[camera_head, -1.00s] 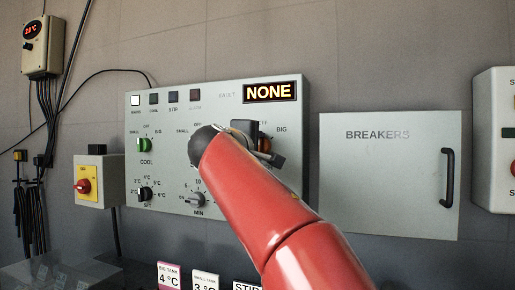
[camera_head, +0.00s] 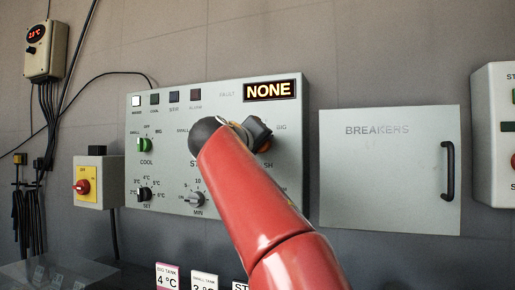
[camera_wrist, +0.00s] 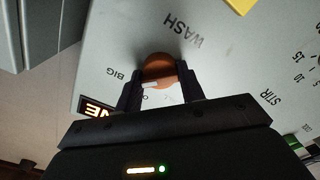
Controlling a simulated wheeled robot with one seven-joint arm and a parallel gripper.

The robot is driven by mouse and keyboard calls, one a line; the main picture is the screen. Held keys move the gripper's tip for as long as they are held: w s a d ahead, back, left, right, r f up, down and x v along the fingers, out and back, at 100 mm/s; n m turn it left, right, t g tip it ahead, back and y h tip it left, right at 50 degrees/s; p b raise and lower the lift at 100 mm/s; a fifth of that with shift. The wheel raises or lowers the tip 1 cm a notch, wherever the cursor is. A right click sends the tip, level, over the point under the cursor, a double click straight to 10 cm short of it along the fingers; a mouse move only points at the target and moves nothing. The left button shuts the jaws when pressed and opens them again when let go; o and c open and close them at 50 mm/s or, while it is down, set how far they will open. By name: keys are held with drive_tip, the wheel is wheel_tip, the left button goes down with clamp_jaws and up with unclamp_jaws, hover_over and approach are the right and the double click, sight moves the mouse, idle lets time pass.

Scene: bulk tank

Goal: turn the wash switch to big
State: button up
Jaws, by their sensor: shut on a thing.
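The wash switch is an orange-brown round knob (camera_wrist: 159,70) on the pale grey control panel. In the wrist view it sits between the two dark fingers of my gripper (camera_wrist: 160,88), with the WASH label beside it and BIG printed to its left. My gripper is shut on this knob. A white mark shows at the knob's lower edge, but its exact pointing is hard to tell. In the head view my gripper (camera_head: 258,134) is at the panel's right part and hides most of the knob, with a bit of orange (camera_head: 266,146) showing beside it.
The control panel (camera_head: 225,101) carries a lit NONE display (camera_head: 270,91), a green COOL knob (camera_head: 143,145), a SET knob (camera_head: 145,194) and a MIN knob (camera_head: 197,199). A breaker box (camera_head: 385,175) with a black handle hangs to the right. A yellow-and-red switch box (camera_head: 97,181) hangs left.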

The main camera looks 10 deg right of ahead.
drive_tip(key=shift+f+m, duration=0.1)
drive_tip(key=shift+m, duration=0.5)
drive_tip(key=o, duration=1)
drive_tip(key=shift+c, duration=0.2)
drive_tip(key=b+v, duration=0.2)
drive_tip(key=v, duration=0.5)
drive_tip(key=shift+s+a, duration=0.25)
drive_tip(key=shift+s, duration=0.1)
drive_tip(key=shift+s, duration=0.1)
